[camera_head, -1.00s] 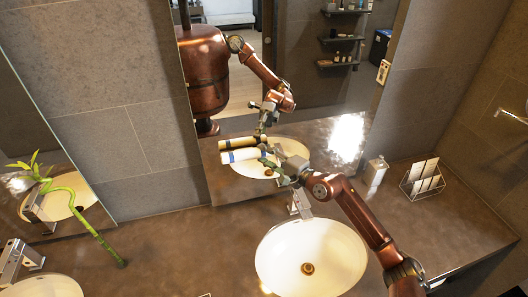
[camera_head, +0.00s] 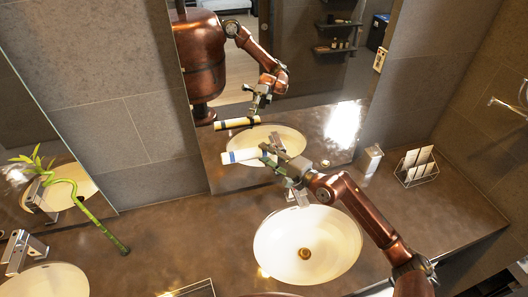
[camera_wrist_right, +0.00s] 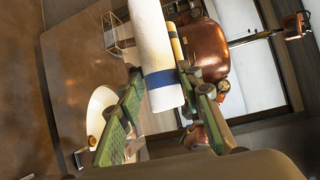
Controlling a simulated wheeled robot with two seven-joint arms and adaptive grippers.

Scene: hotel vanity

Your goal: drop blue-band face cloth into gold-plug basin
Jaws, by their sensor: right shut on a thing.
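The blue-band face cloth (camera_head: 241,156) is a white roll with a blue band near one end. My right gripper (camera_head: 270,157) is shut on it and holds it in the air near the mirror, behind and left of the gold-plug basin (camera_head: 270,246). The basin is white and round, with the gold plug (camera_head: 305,252) in its middle. In the right wrist view the cloth (camera_wrist_right: 153,42) sits between the green fingers of my right gripper (camera_wrist_right: 165,98), close to its blue band. My left gripper is not in view.
A faucet (camera_head: 297,194) stands behind the basin, partly hidden by my right gripper. A dispenser (camera_head: 373,159) and a wire rack with cards (camera_head: 417,165) stand at right. A bamboo stalk (camera_head: 100,228) and another basin (camera_head: 45,281) are at left. The mirror (camera_head: 330,105) reflects my arm.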

